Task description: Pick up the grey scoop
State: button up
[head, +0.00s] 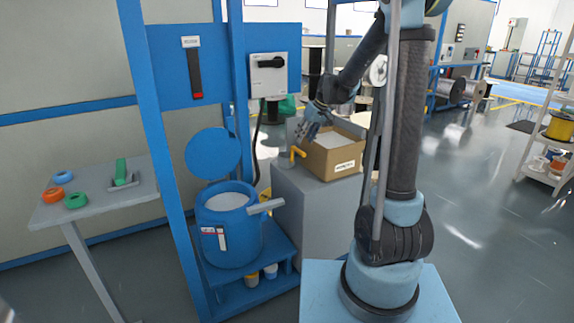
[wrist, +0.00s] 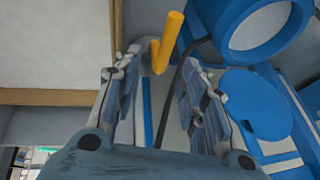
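A yellow handle (head: 298,153) stands up at the left edge of the grey cabinet, beside the cardboard box. In the wrist view the yellow handle (wrist: 168,42) meets a small grey part (wrist: 152,66), which may be the grey scoop; its full shape is hidden. My gripper (head: 304,134) is just above and beside the handle, pointing down. In the wrist view my gripper (wrist: 155,100) has its two fingers spread apart with nothing held between them. The yellow handle shows beyond the gap between the fingertips, apparently not gripped.
The cardboard box (head: 333,172) of white material sits on the grey cabinet (head: 300,210). A blue barrel (head: 230,240) with raised round lid (head: 213,153) and pale spout (head: 265,206) stands left. A side table (head: 95,205) holds coloured rings and a green-handled grey tool (head: 122,175).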

aim_at(297, 150)
jog(key=shift+s+x, duration=0.15)
jog(key=shift+x, duration=2.05)
jog(key=shift+s+x, duration=0.1)
jog(key=shift+x, duration=2.1)
jog(key=shift+a, duration=0.2)
grip_shut()
